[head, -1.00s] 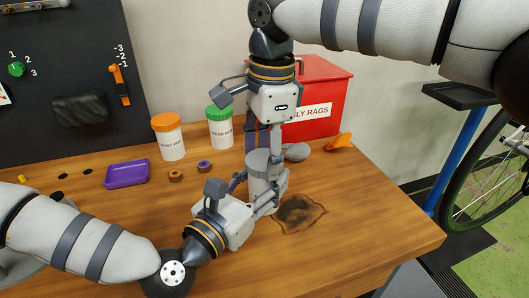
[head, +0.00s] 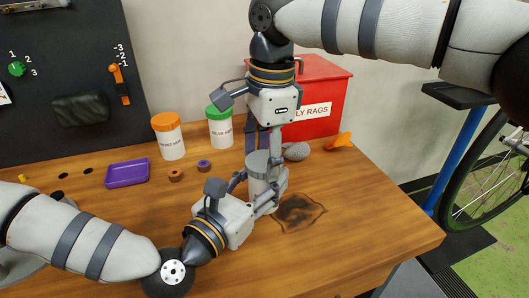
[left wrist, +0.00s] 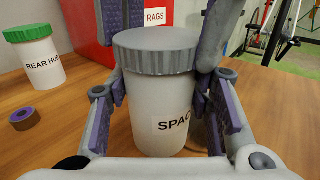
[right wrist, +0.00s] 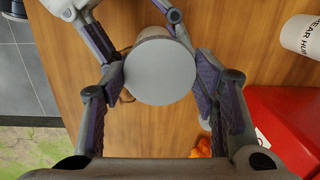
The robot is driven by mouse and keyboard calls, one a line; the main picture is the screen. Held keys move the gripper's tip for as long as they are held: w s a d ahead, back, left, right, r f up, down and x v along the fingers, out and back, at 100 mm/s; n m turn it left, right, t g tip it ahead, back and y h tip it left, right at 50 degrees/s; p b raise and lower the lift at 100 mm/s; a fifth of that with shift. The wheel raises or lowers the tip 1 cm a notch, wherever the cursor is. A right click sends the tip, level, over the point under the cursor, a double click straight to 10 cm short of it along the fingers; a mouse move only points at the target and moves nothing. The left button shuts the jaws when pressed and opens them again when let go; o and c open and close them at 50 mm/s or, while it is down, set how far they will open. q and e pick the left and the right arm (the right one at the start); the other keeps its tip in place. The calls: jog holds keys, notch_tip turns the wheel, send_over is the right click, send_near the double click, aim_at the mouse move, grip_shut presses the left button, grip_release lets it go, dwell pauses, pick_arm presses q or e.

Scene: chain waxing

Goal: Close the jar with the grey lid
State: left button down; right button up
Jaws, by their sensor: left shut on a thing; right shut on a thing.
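The white jar (left wrist: 160,115), its label partly reading "SPAC", stands upright on the wooden bench. The grey lid (left wrist: 155,45) sits level on its mouth, with no clear gap in the left wrist view. The lid shows from above in the right wrist view (right wrist: 160,72). My left gripper (head: 264,192) is shut around the jar's body from the side. My right gripper (head: 265,154) comes down from above and is shut on the lid, a purple-padded finger on each side. In the head view the fingers hide part of the jar and lid.
A white jar with an orange lid (head: 167,137) and one with a green lid (head: 219,129) stand behind left. A purple tray (head: 127,173), two small rings and a red rags box (head: 325,95) are nearby.

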pick_arm(q)
jog(key=shift+r, duration=0.1)
pick_arm(e)
jog(key=shift+s+d+f, duration=0.1)
jog(key=shift+f, duration=0.55)
pick_arm(q)
jog(key=shift+s+d, duration=0.15)
pick_arm(e)
jog(key=shift+o, duration=1)
jog(key=shift+o, duration=0.2)
jog(key=shift+r+t, duration=0.3)
jog(key=shift+t, duration=0.2)
jog(key=shift+c, duration=0.5)
pick_arm(q)
jog(key=shift+r, duration=0.1)
pick_arm(e)
jog(key=shift+s+g, duration=0.25)
jog(key=shift+g, duration=0.05)
jog(key=shift+c, duration=0.4)
pick_arm(q)
jog(key=shift+w, duration=0.25)
pick_arm(e)
jog(key=shift+o, duration=1.2)
jog(key=shift+s+f, duration=0.1)
jog(key=shift+f, duration=0.4)
